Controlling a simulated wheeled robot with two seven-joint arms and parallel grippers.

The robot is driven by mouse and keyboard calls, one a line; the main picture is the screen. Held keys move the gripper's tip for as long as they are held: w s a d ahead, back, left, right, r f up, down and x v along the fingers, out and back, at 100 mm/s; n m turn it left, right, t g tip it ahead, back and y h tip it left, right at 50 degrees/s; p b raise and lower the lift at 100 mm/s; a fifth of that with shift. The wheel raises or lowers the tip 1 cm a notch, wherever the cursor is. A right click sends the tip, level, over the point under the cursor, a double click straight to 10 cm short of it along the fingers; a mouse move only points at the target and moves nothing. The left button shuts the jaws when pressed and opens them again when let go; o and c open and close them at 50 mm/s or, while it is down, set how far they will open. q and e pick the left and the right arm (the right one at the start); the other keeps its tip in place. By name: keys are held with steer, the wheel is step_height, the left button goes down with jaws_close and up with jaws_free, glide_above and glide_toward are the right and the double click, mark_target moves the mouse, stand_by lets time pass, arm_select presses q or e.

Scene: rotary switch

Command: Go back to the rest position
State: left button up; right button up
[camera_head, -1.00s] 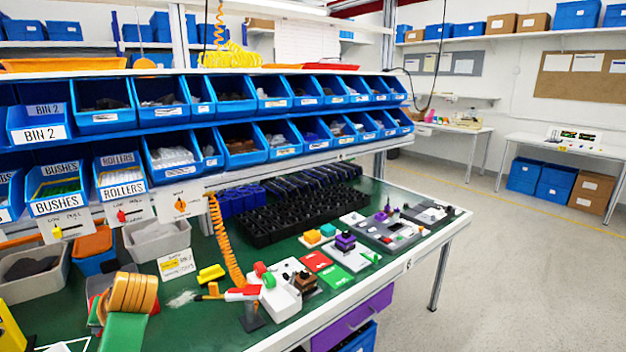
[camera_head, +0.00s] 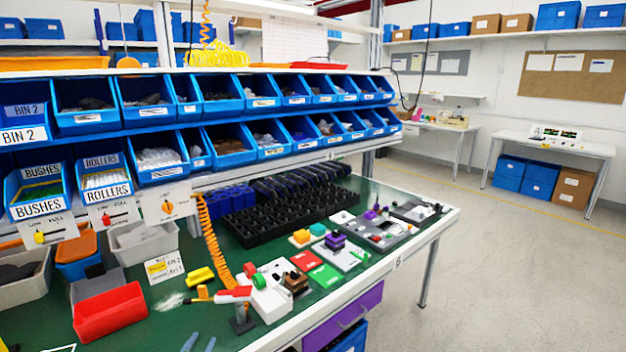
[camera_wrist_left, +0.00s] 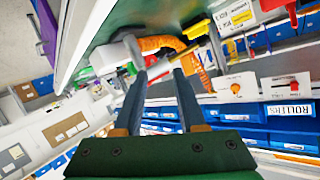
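My left gripper (camera_head: 199,343) shows only its two grey-blue fingertips at the bottom edge of the head view, above the near edge of the green bench. In the left wrist view its fingers (camera_wrist_left: 155,78) stand apart with nothing between them. The rotary switch, a white panel with an orange knob (camera_head: 167,206), hangs under the bin rack in the head view, up and left of the fingertips and apart from them. It also shows right of the fingers in the left wrist view (camera_wrist_left: 236,88). My right gripper is in neither view.
A red bin (camera_head: 110,312) stands on the bench left of my fingertips. A red and white tool (camera_head: 232,295) and a white box (camera_head: 272,303) lie to their right. Panels with a red knob (camera_head: 107,219) and a yellow knob (camera_head: 40,238) hang nearby. The floor at right is clear.

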arm_select(q)
steer(key=s+d+f+g, duration=0.3)
steer(key=s+f+g, duration=0.4)
steer(key=s+f, duration=1.45)
steer(key=s+d+f+g, duration=0.1)
steer(key=s+f+g, duration=0.1)
steer(key=s, duration=0.6)
steer(key=s+d+f+g, duration=0.1)
steer(key=s+f, duration=0.3)
steer(key=s, duration=0.5)
steer(key=s+d+f+g+h, duration=0.1)
steer(key=s+d+f+g, duration=0.1)
steer(key=s, duration=0.6)
step_height(320, 180, down, 2)
steer(key=shift+s+g, duration=0.15)
steer(key=shift+g, duration=0.45)
steer(key=shift+d, duration=0.1)
